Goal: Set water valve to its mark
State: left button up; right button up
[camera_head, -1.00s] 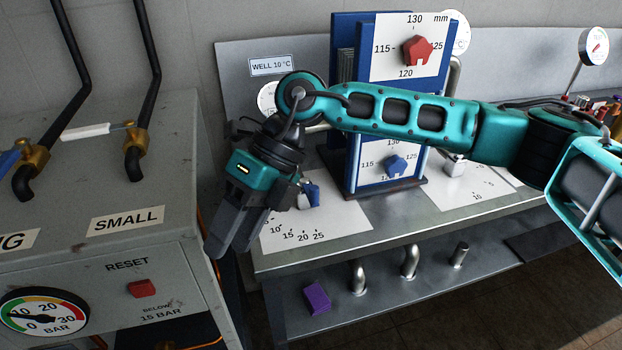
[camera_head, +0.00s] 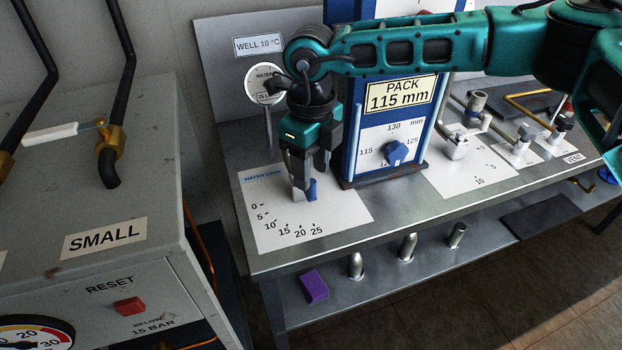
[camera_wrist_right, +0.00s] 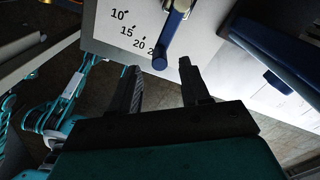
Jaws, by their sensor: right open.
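The water valve is on a white panel (camera_head: 262,222) marked "WATER L/min", with a scale from 0 to 25. Its blue handle (camera_head: 312,188) shows beside my right gripper's fingers. My right gripper (camera_head: 301,195) points down over the panel, open. In the right wrist view, the blue handle (camera_wrist_right: 172,38) reaches toward the gap between my right fingertips (camera_wrist_right: 157,66) and covers part of the scale near 25. I cannot tell whether the fingers touch it. The arm hides the valve's base in the head view. My left gripper is not in view.
The blue post (camera_head: 349,130) with a "PACK 115 mm" sign (camera_head: 401,94) and a blue knob (camera_head: 396,152) stands right of the panel. A purple block (camera_head: 314,286) lies on the lower shelf. A grey cabinet (camera_head: 110,270) is left.

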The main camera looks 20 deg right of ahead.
jog(key=shift+f, duration=1.95)
jog(key=shift+c, duration=0.3)
grip_shut()
